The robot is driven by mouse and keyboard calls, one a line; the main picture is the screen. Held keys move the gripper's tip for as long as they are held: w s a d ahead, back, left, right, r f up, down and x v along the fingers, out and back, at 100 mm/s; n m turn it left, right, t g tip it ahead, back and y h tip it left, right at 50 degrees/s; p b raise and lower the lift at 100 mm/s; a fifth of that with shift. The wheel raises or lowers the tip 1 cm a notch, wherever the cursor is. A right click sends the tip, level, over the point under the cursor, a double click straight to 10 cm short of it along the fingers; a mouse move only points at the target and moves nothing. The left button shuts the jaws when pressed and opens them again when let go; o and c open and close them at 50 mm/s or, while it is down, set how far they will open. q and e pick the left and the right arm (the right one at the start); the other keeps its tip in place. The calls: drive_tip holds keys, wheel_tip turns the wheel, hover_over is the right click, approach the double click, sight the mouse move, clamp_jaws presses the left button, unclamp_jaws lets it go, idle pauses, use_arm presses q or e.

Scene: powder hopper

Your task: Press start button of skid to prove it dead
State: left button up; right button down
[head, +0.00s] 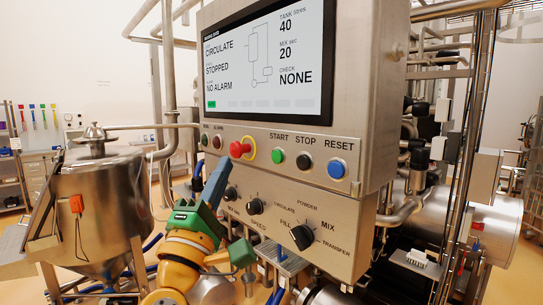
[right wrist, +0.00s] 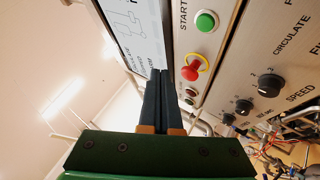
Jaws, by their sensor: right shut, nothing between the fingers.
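The green START button (head: 277,155) is on the steel control panel (head: 360,145), right of the red emergency stop (head: 238,149) on its yellow ring. The START button also shows in the right wrist view (right wrist: 206,21). My right gripper (head: 222,163) is shut and empty, its dark fingers pointing up just below and left of the emergency stop. In the right wrist view its fingertips (right wrist: 160,73) are left of the red button, apart from START. I cannot tell the gap to the panel. The screen (head: 268,65) reads CIRCULATE, STOPPED, NO ALARM. My left gripper is not in view.
A black STOP button (head: 304,160) and a blue RESET button (head: 336,170) are right of START. Black knobs, including a large one (head: 302,237), stick out below. A steel hopper (head: 95,210) stands at left; pipes (head: 460,150) fill the right.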

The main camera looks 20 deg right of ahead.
sight(277, 157)
drive_tip(key=shift+w+d, duration=0.1)
drive_tip(key=shift+d, duration=0.2)
drive_tip(key=w+d, duration=0.3)
drive_tip(key=d, duration=0.5)
drive_tip(key=shift+p, duration=0.45)
idle(1.4)
drive_tip(key=shift+f, duration=0.1)
drive_tip(key=shift+w+d, duration=0.15)
drive_tip(key=shift+d, duration=0.25)
